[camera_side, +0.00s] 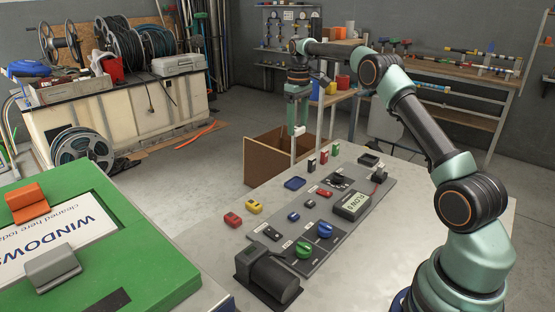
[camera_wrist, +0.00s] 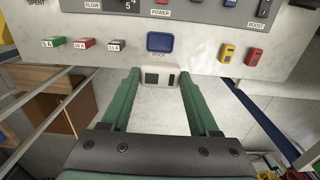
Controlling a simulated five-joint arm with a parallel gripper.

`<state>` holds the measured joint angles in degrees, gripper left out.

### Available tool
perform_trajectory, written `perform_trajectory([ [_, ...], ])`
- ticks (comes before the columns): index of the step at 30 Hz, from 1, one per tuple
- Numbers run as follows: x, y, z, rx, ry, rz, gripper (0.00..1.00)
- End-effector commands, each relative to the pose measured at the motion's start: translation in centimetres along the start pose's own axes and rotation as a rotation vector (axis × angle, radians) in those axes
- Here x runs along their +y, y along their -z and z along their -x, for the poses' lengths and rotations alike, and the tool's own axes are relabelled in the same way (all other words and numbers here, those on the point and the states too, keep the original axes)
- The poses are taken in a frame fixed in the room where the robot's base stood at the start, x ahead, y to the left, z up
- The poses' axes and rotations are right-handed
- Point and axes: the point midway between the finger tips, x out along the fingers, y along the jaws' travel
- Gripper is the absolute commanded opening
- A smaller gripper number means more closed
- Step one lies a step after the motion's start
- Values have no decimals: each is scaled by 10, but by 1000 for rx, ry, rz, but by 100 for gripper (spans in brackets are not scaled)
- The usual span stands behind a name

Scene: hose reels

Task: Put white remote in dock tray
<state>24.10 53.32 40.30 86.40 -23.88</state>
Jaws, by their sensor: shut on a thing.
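The white remote (camera_wrist: 160,77) is held between the two green fingers of my gripper (camera_wrist: 158,80) in the wrist view, with dark patches on its face. In the side view my gripper (camera_side: 297,127) points down and the small white remote (camera_side: 299,131) shows at its tips. It hangs in the air by the table's far edge. The dock tray (camera_side: 294,183) is a small blue tray on the table, lower in the side view than my gripper. In the wrist view the blue dock tray (camera_wrist: 160,42) lies just beyond the remote, empty, with a label below it.
Green, red and dark fuses (camera_wrist: 83,43) stand left of the tray in the wrist view; yellow (camera_wrist: 228,53) and red (camera_wrist: 253,57) blocks lie right. A grey control panel (camera_side: 325,205) with knobs lies on the table. An open brown box (camera_side: 270,160) stands on the floor beyond.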

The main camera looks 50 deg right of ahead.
Motion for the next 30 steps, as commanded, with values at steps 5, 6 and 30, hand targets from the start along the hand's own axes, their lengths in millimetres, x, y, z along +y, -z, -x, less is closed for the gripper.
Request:
perform_trajectory([
  [5, -1, -1, -45, -5, 2, 2, 8],
  [6, -1, -1, -55, -5, 2, 2, 8],
  [30, -1, -1, -170, -3, 1, 4, 8],
])
